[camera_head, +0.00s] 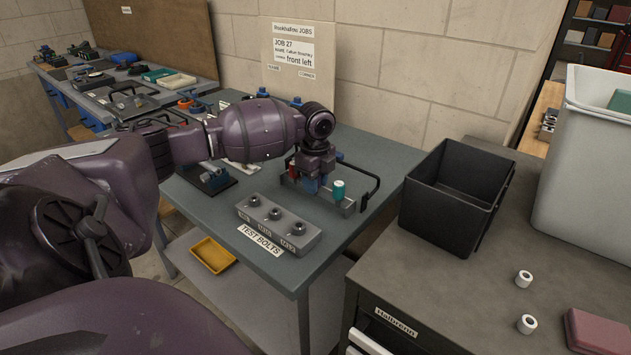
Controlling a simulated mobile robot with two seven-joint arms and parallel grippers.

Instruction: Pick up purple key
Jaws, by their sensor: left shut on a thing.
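My left gripper (314,184) reaches down over the fixture with a black tube frame (372,182) on the grey-green bench. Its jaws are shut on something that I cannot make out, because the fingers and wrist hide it. No purple key shows clearly; the purple there is my own arm and wrist. A red piece (292,171) is just left of the fingers, and a teal-topped piece (339,190) is just right of them on the fixture. My right gripper is not in view.
A grey block with several bolt sockets, labelled TEST BOLTS (278,223), stands in front of the fixture. A black open bin (455,205) is to the right. A job card (292,50) leans at the back. The bench (205,207) has bare room at front left.

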